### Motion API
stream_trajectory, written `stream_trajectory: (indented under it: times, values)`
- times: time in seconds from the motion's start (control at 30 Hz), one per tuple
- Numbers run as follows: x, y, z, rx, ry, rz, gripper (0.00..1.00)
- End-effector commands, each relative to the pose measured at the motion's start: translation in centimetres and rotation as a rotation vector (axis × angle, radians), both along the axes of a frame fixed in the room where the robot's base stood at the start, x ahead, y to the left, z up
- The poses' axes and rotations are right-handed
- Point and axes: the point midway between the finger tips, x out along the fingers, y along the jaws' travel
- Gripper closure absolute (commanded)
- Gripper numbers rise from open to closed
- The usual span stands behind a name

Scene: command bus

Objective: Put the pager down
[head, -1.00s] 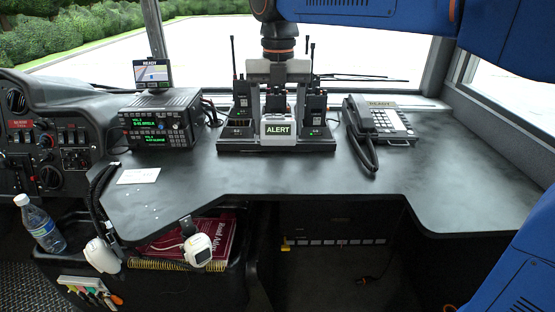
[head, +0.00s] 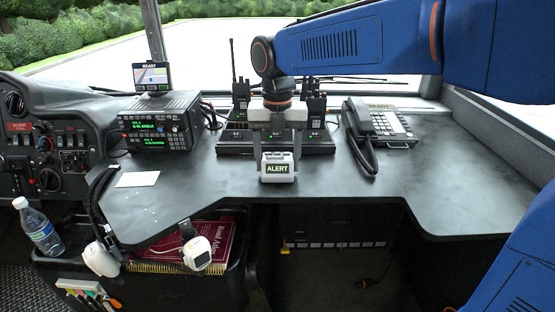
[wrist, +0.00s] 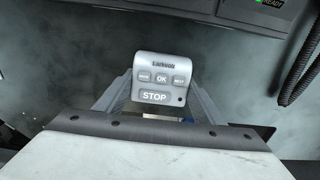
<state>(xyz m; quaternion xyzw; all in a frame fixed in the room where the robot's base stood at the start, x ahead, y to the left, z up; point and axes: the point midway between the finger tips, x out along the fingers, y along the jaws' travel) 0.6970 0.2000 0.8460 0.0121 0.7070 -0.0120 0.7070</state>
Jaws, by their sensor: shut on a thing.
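The pager (head: 277,168) is a small light grey box whose screen reads ALERT. In the wrist view its top (wrist: 161,72) shows the OK and STOP buttons. My gripper (head: 278,150) is shut on the pager, with a finger on each side, and holds it upright. The pager is over the front middle of the dark desk (head: 330,195), in front of the radio charger (head: 235,138). I cannot tell whether its underside touches the desk.
A two-way radio console (head: 160,122) and a white card (head: 138,178) are to the left. A desk phone (head: 380,122) is to the right. The desk's front edge is close to the pager. Bare desk lies on both sides of it.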

Motion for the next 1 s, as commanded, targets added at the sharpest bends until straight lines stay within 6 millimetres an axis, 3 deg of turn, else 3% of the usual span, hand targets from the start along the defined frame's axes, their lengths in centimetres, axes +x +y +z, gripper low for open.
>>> stream_trajectory:
  times: [0.2, 0.23, 0.3, 0.67, 0.83, 1.0]
  values:
    - [0.0, 0.0, -0.2, 0.000, 0.000, 0.000, 0.69]
    - [0.0, 0.0, -0.3, 0.000, 0.000, 0.000, 0.35]
    - [0.0, 0.0, -0.2, 0.000, 0.000, 0.000, 0.19]
    - [0.0, 0.0, 0.0, 0.000, 0.000, 0.000, 0.19]
    - [0.0, 0.0, 1.9, 0.001, -0.002, 0.000, 0.19]
    - [0.0, 0.0, 5.1, 0.002, -0.003, 0.000, 0.19]
